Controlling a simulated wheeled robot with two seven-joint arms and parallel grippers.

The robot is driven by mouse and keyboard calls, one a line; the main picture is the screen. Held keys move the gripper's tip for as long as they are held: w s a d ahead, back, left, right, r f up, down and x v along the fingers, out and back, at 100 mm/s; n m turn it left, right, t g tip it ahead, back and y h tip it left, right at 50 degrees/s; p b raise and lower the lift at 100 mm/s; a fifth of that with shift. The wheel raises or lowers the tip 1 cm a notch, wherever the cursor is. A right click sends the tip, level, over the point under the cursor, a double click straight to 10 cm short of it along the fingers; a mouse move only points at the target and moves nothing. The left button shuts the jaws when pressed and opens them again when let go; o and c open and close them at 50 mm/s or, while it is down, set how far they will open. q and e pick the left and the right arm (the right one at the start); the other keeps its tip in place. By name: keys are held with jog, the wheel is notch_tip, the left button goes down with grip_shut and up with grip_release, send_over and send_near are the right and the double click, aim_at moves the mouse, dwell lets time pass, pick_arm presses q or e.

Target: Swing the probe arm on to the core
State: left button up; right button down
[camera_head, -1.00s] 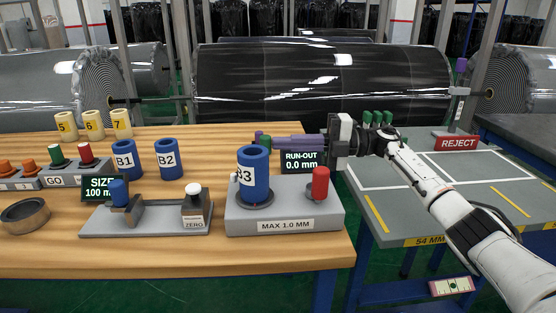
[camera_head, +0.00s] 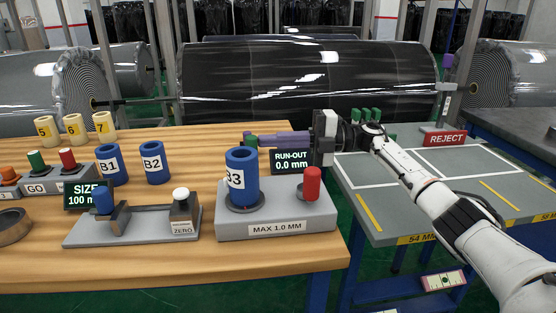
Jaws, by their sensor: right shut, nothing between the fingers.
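A blue hollow core marked B3 (camera_head: 243,178) stands upright on the grey run-out gauge base (camera_head: 277,222), labelled MAX 1.0 MM. A red knob (camera_head: 312,184) stands at the base's right. The run-out display (camera_head: 291,161) reads 0.0 mm. My right gripper (camera_head: 262,139) comes in from the right behind the display. Its long purple fingers look shut and point left, behind the core's top. A small green part (camera_head: 250,141) shows at their tips; I cannot tell what it belongs to. The probe arm cannot be made out clearly. My left gripper is not in view.
Blue cores B1 (camera_head: 108,165) and B2 (camera_head: 152,162) stand at the left, behind the size gauge (camera_head: 130,227). Yellow numbered cores (camera_head: 74,127) stand farther back. The grey REJECT table (camera_head: 440,180) is at the right. Bare wood (camera_head: 195,135) lies behind the cores.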

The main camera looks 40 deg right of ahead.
jog(key=shift+w+a+r, duration=0.1)
jog(key=shift+w+r, duration=0.05)
jog(key=shift+w, duration=0.05)
jog(key=b+v, duration=0.1)
jog(key=v, duration=0.9)
jog(key=shift+s+d, duration=0.2)
jog(key=shift+s, duration=0.05)
